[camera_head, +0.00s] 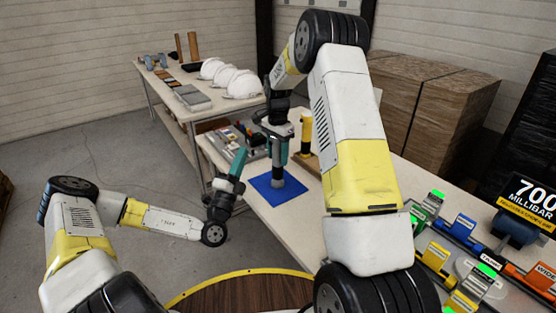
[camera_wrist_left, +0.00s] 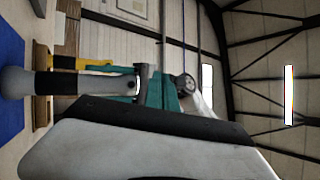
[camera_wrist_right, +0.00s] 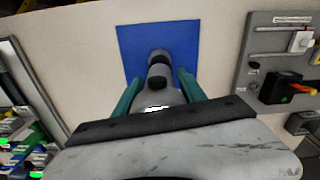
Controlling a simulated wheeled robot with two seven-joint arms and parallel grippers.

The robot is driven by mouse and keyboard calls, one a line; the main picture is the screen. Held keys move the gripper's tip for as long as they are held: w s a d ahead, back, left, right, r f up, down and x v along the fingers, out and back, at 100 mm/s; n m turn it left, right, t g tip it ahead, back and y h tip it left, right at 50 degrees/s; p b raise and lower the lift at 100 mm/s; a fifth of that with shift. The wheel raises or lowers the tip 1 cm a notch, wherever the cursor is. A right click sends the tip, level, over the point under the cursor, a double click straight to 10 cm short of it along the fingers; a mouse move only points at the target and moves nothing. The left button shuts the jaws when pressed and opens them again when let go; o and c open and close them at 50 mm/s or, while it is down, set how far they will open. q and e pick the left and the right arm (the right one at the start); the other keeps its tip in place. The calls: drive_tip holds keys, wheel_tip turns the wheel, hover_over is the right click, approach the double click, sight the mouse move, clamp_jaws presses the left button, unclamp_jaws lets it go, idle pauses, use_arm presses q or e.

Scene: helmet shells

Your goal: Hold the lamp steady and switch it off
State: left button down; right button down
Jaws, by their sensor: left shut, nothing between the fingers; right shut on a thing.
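The lamp (camera_head: 277,181) looks like a grey upright cylinder with black bands, standing on a blue mat (camera_head: 264,190). In the right wrist view the lamp (camera_wrist_right: 159,75) stands between the teal fingers of my right gripper (camera_wrist_right: 158,92), which is shut on it from above. In the head view my right gripper (camera_head: 279,150) hides its upper part. My left gripper (camera_head: 243,152) is shut and empty, left of the lamp and apart from it. In the left wrist view the lamp (camera_wrist_left: 20,82) lies sideways, close to my left fingers (camera_wrist_left: 152,70). A bright white patch shows on the lamp; lit or glint, I cannot tell.
A grey tool board (camera_head: 232,142) lies behind the mat on the bench (camera_head: 300,215). A yellow and black post (camera_head: 306,132) stands close behind the lamp. Coloured devices with green displays (camera_head: 487,271) fill the right end. White helmet shells (camera_head: 243,84) sit on the rear table.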

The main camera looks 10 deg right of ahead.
use_arm(q)
drive_tip(key=w+d, duration=0.3)
drive_tip(key=d, duration=0.3)
drive_tip(key=shift+d, duration=0.15)
idle(1.9)
drive_tip(key=shift+w+d, duration=0.15)
drive_tip(key=shift+d, duration=0.2)
drive_tip(key=shift+s+a, duration=0.2)
drive_tip(key=shift+a, duration=0.25)
drive_tip(key=shift+s+a, duration=0.45)
drive_tip(key=shift+a, duration=0.45)
drive_tip(key=shift+s+a, duration=0.4)
drive_tip(key=shift+a, duration=0.5)
drive_tip(key=shift+s+a, duration=0.45)
drive_tip(key=shift+a, duration=0.45)
